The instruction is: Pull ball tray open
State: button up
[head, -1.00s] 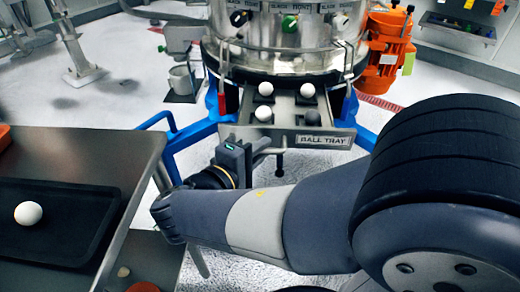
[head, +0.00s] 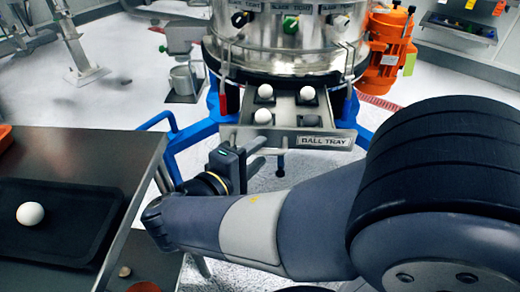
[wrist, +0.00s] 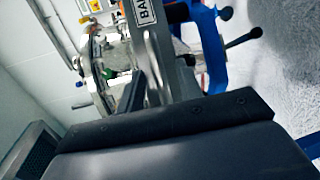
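The ball tray (head: 240,136) is a metal drawer with a BALL TRAY label, projecting from under the steel sifter (head: 285,55). Three white balls show on it, such as the front left one (head: 263,117); the front right spot is dark with no white ball. My gripper (head: 261,153) is at the lower left of the tray's front, its two fingers apart with a gap between them. No ball or handle shows between them. In the wrist view, the tray's front (wrist: 143,12) with part of its label is close ahead, and the fingers are partly blurred.
A metal table (head: 130,150) at the left holds a dark tray (head: 70,220) with a white ball (head: 30,213). Blue legs (head: 195,130) flank the tray. An orange motor (head: 390,50) is at the right. Pale floor lies open below the ball tray.

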jog(key=p+v, duration=0.1)
jog(key=v, duration=0.8)
jog(key=shift+f, duration=0.1)
jog(key=b+x, duration=0.1)
jog(key=x, duration=0.9)
jog(key=shift+w+d, duration=0.25)
jog(key=shift+w, duration=0.1)
